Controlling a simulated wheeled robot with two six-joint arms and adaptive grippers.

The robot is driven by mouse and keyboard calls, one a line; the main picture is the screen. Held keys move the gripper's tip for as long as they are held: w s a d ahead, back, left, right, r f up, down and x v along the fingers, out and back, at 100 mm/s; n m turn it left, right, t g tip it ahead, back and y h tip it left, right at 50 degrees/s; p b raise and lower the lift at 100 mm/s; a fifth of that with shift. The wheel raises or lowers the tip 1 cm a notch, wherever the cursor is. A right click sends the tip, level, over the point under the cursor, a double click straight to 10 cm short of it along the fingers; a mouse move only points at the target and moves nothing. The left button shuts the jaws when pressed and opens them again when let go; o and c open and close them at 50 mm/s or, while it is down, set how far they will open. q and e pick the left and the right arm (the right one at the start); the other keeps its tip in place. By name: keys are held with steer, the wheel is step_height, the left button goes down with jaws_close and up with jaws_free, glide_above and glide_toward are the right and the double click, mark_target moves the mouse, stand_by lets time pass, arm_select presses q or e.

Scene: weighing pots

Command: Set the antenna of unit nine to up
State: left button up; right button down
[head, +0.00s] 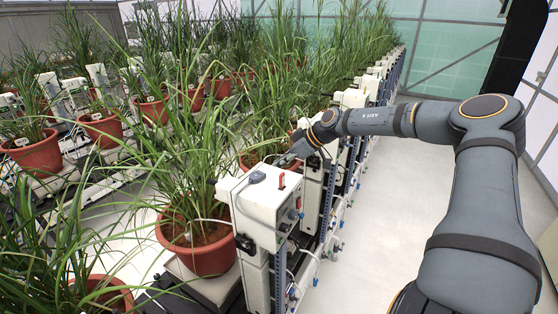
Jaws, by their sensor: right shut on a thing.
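My right gripper (287,160) reaches in from the right, just above the back edge of the nearest white unit box (262,207). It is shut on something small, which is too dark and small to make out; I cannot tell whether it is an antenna. The box has a grey rounded piece (257,177) with a cable and a red part (281,182) on its top. Knobs and connectors show on its right side. No unit number is readable, and I cannot tell which box is unit nine. My left gripper is out of view.
Red pots (207,250) with tall grass stand beside the boxes, and leaves hang near the nearest box. More white boxes (351,98) on blue posts run in a row toward the back. The pale floor (375,235) on the right is clear apart from my arm above it.

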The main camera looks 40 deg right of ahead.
stand_by(0.4)
steer(key=c, duration=1.7)
jaws_free()
steer(key=shift+c, duration=0.2)
step_height(320, 180, up, 10)
steer(key=shift+w+f, duration=0.1)
